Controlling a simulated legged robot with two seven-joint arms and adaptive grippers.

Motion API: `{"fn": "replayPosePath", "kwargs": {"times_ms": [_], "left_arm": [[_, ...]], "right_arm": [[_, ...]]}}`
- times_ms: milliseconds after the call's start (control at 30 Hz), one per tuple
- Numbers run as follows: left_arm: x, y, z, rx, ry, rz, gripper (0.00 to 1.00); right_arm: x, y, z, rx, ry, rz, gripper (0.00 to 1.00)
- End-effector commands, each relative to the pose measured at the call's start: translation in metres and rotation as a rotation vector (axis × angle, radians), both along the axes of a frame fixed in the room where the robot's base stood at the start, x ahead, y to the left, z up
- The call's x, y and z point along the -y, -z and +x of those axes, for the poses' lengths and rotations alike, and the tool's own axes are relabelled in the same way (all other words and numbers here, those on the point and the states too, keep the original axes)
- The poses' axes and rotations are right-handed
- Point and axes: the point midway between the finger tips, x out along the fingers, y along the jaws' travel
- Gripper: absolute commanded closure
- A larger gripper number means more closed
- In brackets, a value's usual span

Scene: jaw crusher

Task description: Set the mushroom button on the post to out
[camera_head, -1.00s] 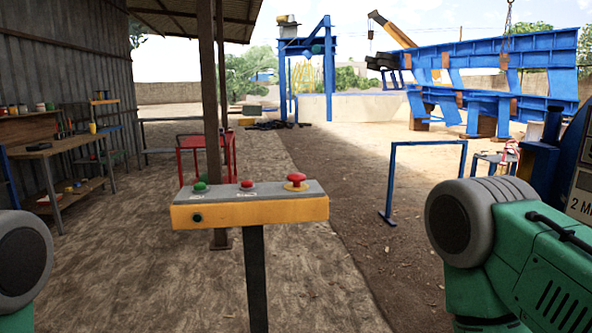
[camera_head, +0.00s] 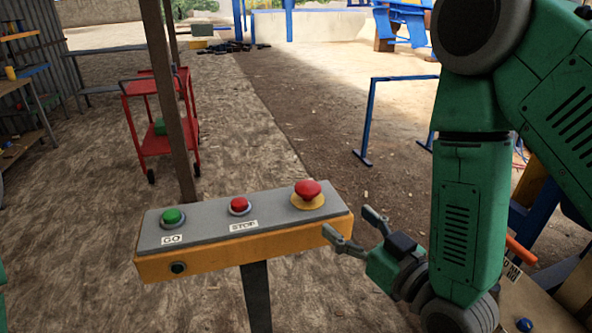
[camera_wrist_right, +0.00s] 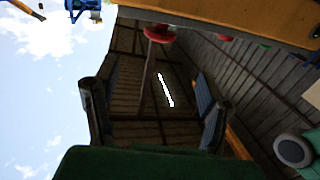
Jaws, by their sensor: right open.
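The red mushroom button (camera_head: 308,190) sits on a yellow collar at the right end of the control box (camera_head: 245,243) on the post (camera_head: 256,297). I cannot tell whether it is in or out. It also shows in the right wrist view (camera_wrist_right: 160,34), beyond the fingers and near the orange box side (camera_wrist_right: 235,14). My right gripper (camera_head: 348,222) is open and empty, beside the box's right end, lower than the button and apart from it. Its two spread fingers also show in the right wrist view (camera_wrist_right: 145,85). My left gripper is not in view.
A green GO button (camera_head: 172,216) and a small red STOP button (camera_head: 239,205) share the box top. A red cart (camera_head: 150,145) and a brown pole (camera_head: 168,95) stand behind. A blue rail (camera_head: 371,115) stands beyond my right arm. Ground around the post is clear.

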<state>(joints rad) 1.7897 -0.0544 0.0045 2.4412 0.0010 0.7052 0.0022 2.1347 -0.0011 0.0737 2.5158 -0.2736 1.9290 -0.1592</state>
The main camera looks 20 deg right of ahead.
Motion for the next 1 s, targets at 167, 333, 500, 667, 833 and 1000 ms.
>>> {"fn": "replayPosePath", "kwargs": {"times_ms": [167, 333, 500, 667, 833, 1000], "left_arm": [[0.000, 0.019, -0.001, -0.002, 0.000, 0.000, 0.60], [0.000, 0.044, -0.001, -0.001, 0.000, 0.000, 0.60], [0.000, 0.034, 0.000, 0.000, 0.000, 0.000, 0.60], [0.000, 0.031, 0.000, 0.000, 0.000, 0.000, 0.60], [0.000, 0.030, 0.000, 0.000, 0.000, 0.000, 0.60], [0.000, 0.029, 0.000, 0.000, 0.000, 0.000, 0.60]], "right_arm": [[-0.004, 0.005, 0.011, 0.004, -0.001, 0.000, 0.34], [-0.010, 0.006, 0.027, 0.005, 0.000, -0.003, 0.34], [-0.022, 0.000, 0.061, 0.001, -0.001, -0.003, 0.34], [-0.031, 0.001, 0.093, 0.001, -0.001, -0.003, 0.34], [-0.038, 0.002, 0.118, -0.002, 0.000, -0.002, 0.34], [-0.042, 0.002, 0.131, -0.004, 0.000, -0.002, 0.34]]}}
